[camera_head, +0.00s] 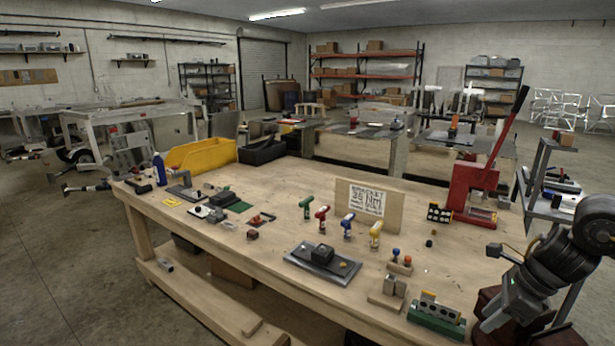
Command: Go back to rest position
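My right arm comes in from the right edge, and its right gripper (497,318) is low at the right, by the workbench's right front corner. It points down and left. The fingers are too small and dark to tell whether they are open or shut, and I see nothing clearly held. The wooden workbench (190,245) fills the middle of the view. The green block fixture (436,315) lies on the bench just left of the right gripper, apart from it in the picture. My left gripper is not in view.
Coloured drivers (347,226) stand mid-bench before a sign board (368,208). A red press (472,192) with a long lever stands at the back right. A yellow bin (205,155) is at the back left. Grey shelving (541,160) stands right of the bench. Open floor lies left.

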